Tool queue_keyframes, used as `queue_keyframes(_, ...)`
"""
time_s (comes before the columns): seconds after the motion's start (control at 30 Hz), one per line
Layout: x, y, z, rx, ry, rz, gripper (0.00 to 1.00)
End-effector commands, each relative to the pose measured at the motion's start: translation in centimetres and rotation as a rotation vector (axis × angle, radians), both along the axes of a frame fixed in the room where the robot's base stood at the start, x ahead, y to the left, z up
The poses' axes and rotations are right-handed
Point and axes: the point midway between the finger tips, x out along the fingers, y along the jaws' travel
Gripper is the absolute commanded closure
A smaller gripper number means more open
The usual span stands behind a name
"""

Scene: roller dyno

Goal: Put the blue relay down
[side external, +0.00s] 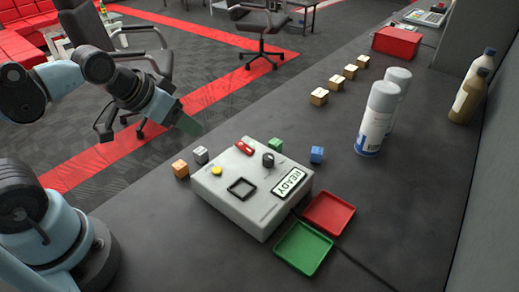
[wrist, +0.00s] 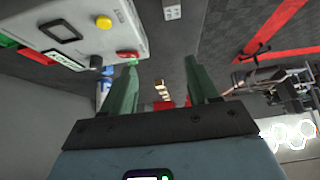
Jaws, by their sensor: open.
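The blue relay (side external: 317,154) is a small cube resting on the dark table, just behind the right rear corner of the white test box (side external: 225,207). My gripper (side external: 188,125) is raised left of and behind the box, well apart from the blue relay. In the wrist view its two green fingers (wrist: 160,75) are spread, with nothing held between them.
An orange cube (side external: 180,168) and a grey cube (side external: 201,155) stand left of the box, a green cube (side external: 275,145) behind it. Red (side external: 328,213) and green (side external: 303,248) trays lie to its right. Spray cans (side external: 377,118) and several small boxes (side external: 319,97) stand farther back.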

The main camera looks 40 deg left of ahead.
Motion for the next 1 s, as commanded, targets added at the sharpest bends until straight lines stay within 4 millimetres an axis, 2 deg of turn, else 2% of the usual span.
queue_keyframes(0.37,0.0,0.0,0.0,0.001,0.001,-0.001,0.4)
queue_keyframes(0.53,1.0,-0.4,1.1,0.017,0.022,-0.039,0.4)
queue_keyframes(0.67,3.2,-1.4,3.0,0.052,0.07,-0.121,0.4)
queue_keyframes(0.8,6.2,-2.8,4.9,0.1,0.132,-0.234,0.4)
queue_keyframes(1.0,10.6,-5.3,6.4,0.161,0.217,-0.397,0.4)
